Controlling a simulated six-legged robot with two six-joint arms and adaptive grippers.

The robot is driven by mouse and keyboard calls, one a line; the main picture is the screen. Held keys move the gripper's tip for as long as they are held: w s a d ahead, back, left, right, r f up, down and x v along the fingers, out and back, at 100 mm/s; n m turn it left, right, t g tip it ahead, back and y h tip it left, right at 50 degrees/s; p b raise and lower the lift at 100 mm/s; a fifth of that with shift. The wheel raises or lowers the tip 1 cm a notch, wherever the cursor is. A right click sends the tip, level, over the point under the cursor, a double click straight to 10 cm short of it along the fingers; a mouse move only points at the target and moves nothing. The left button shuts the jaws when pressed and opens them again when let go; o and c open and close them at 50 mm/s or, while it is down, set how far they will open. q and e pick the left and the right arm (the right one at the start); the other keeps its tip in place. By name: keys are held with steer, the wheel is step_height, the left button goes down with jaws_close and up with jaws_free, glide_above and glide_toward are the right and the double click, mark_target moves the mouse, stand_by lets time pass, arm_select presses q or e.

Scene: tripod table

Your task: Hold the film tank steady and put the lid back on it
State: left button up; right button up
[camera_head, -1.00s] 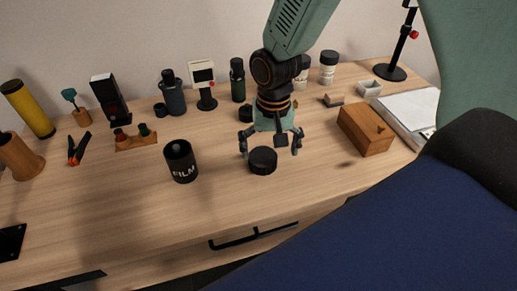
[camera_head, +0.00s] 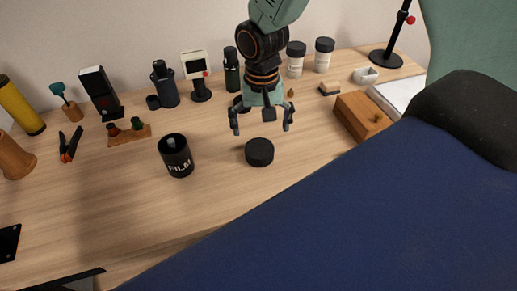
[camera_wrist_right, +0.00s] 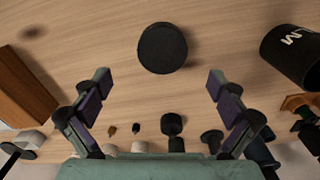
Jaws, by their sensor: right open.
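The film tank (camera_head: 176,160) is a black open cylinder with white FILM lettering and a grey core in its mouth. It stands upright on the table, left of the lid; part of it shows in the right wrist view (camera_wrist_right: 289,52). The lid (camera_head: 259,152) is a black round disc lying flat on the wood, apart from the tank; it also shows in the right wrist view (camera_wrist_right: 162,48). My right gripper (camera_head: 261,126) is open and empty, its fingers spread just behind the lid in the head view and not touching it. My left gripper is in neither view.
A wooden box (camera_head: 363,117) stands right of the lid. White jars (camera_head: 295,62) line the back right. The table front is bare around the tank.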

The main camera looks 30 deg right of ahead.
mark_target(260, 148)
steer(key=shift+f, duration=0.65)
steer(key=shift+w+d+f, duration=0.2)
steer(key=shift+d+f, duration=0.05)
steer(key=f, duration=0.1)
steer(key=f+b, duration=0.1)
steer(key=f, duration=0.2)
steer(key=shift+s+a+f, duration=0.1)
steer(key=shift+a+f, duration=0.2)
steer(key=shift+a, duration=0.05)
steer(key=shift+f, duration=0.35)
steer(key=shift+r, duration=0.2)
steer(key=shift+f, duration=0.1)
steer(key=c, duration=1)
steer(key=shift+c, duration=0.7)
